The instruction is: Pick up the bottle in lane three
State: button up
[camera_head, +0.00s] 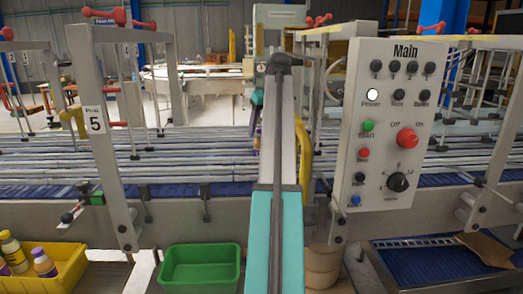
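A small bottle (257,138) with purple on it stands on the conveyor behind my arm, near the middle of the view. My arm hides part of it, and I cannot tell which lane it is in. My teal and grey arm rises from the bottom centre and reaches out over the conveyor (60,192). The arm hides its own far end, and no gripper fingers show.
A yellow bin (78,262) with several bottles (14,250) stands at the lower left. A green bin (200,268) next to it looks empty. A control panel (385,125) stands close right of my arm. Rails and upright posts (102,140) line the conveyor.

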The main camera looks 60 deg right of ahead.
aim_at(257, 142)
jog(key=shift+x, duration=1.45)
jog(key=shift+p, duration=0.35)
jog(key=shift+p+x, duration=1.4)
jog(key=shift+x, duration=1.2)
jog(key=shift+s, duration=0.2)
jog(key=c, duration=1.4)
jog(key=shift+o, duration=0.2)
jog(key=shift+r, duration=0.1)
